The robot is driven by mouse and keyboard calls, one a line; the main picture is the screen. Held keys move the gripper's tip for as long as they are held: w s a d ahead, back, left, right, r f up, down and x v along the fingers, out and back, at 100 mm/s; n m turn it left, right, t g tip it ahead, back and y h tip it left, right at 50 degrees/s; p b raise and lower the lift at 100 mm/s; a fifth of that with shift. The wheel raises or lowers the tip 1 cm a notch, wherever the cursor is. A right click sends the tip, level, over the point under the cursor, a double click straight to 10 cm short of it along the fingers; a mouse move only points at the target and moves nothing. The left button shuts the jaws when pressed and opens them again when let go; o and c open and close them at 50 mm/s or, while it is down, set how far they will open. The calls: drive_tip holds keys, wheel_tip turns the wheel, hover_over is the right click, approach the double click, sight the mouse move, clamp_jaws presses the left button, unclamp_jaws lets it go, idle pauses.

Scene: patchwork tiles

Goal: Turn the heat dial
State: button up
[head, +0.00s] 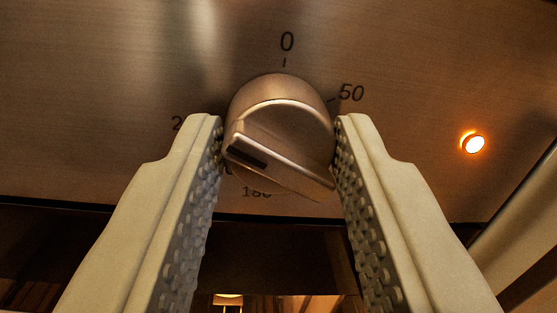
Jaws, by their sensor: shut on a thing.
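The heat dial (285,104) is a round metallic knob with a raised grip bar, set on a brushed metal panel. A dark mark on the bar is at its left end, and the bar slants down to the right. The scale around it shows 0 at the top, 50 at upper right and a partly hidden 180 below; a figure at the left is mostly covered by a finger. My gripper (279,145) is shut on the dial, with one pale, studded finger at its left side and one at its right.
An orange lamp (473,143) glows on the panel (420,50) right of the dial. Below the panel's lower edge is a dark recess (280,255) with lit shapes at the bottom. A pale slanted edge (520,200) stands at the far right.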

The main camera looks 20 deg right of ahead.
drive_tip(key=m, duration=0.5)
drive_tip(key=shift+f+h, duration=0.1)
drive_tip(key=shift+h, duration=0.2)
drive_tip(key=m, duration=0.4)
drive_tip(key=shift+m+g, duration=0.4)
drive_tip(key=m, duration=0.4)
drive_tip(key=shift+m+g, duration=0.3)
drive_tip(key=m, duration=0.4)
drive_tip(key=shift+m, duration=0.3)
drive_tip(key=o, duration=1)
drive_tip(key=shift+r, duration=0.2)
drive_tip(key=shift+c, duration=0.2)
